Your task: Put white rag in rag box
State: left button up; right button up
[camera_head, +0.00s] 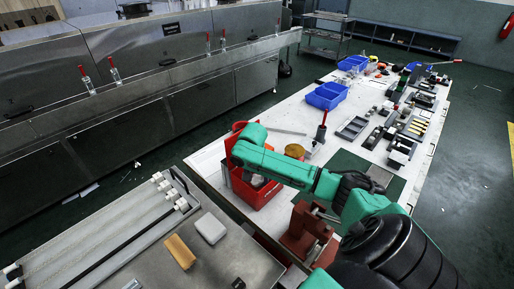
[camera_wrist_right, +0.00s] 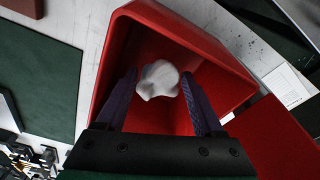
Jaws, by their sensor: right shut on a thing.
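A red open box (camera_head: 262,195), which looks like the rag box, stands on the white table. My right arm reaches over it from the right. In the right wrist view, my right gripper (camera_wrist_right: 160,82) is shut on the crumpled white rag (camera_wrist_right: 158,77), held between its two dark fingers. The rag is seen against the inside of the red box (camera_wrist_right: 225,60); whether it touches the bottom cannot be told. In the head view my arm hides most of the gripper and part of the box. My left gripper is not in view.
A metal table (camera_head: 228,262) at the front holds a yellow block (camera_head: 180,250) and a white block (camera_head: 210,228). A red vise-like fixture (camera_head: 305,235) stands near the box. Blue bins (camera_head: 327,96) and several tools lie farther along the white table. A steel dryer (camera_head: 170,75) lines the left.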

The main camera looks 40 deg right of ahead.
aim_at(256, 182)
jog(key=shift+f, duration=1.85)
jog(key=o, duration=0.9)
jog(key=r, duration=0.4)
jog(key=a+r, duration=0.1)
jog(key=r, duration=0.3)
jog(key=s+r, duration=0.1)
jog(key=r, duration=0.3)
jog(key=shift+a, duration=0.35)
